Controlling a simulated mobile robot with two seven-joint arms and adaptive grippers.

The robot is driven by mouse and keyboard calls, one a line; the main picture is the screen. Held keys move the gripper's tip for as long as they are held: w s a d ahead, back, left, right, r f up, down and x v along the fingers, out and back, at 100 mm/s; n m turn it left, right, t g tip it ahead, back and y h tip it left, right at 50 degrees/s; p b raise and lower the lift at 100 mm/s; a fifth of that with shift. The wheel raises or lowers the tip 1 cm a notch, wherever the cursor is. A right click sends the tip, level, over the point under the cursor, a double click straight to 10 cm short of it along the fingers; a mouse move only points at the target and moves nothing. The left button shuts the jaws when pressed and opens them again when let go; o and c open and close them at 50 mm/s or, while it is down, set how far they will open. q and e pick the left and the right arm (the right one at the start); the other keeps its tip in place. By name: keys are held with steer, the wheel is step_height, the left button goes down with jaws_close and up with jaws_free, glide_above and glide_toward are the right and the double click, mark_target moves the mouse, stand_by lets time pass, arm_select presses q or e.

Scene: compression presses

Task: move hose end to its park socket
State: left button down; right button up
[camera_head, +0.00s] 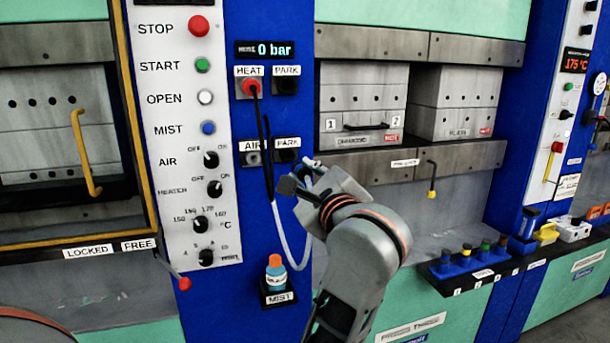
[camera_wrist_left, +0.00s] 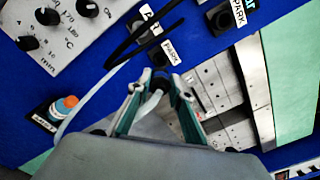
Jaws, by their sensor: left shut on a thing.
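My left gripper (camera_head: 298,182) is shut on the hose end (camera_wrist_left: 156,88), just in front of the blue panel. It also shows in the wrist view (camera_wrist_left: 157,98), with the dark hose end between its fingers. The pale hose (camera_head: 278,228) hangs in a loop below the gripper. The lower park socket (camera_head: 287,155), under a PARK label, is just above the gripper; a gap to the hose end cannot be judged. The air socket (camera_head: 252,158) is left of it and looks empty. My right gripper is not in view.
A red plug (camera_head: 251,86) with a black cable sits in the heat socket, beside a black upper park socket (camera_head: 286,86). The cable hangs close to the gripper. A mist bottle (camera_head: 276,273) stands below. A knob panel (camera_head: 180,150) is at the left.

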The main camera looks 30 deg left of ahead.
mark_target(297, 165)
arm_select(q)
steer(key=shift+f, duration=0.1)
steer(key=shift+b+x, duration=0.45)
steer(key=shift+x, duration=2.45)
steer(key=shift+b, duration=0.5)
steer(key=shift+b+x, duration=0.4)
steer(key=shift+x, duration=1.25)
steer(key=c, duration=1.7)
jaws_free()
steer(key=shift+d, duration=0.1)
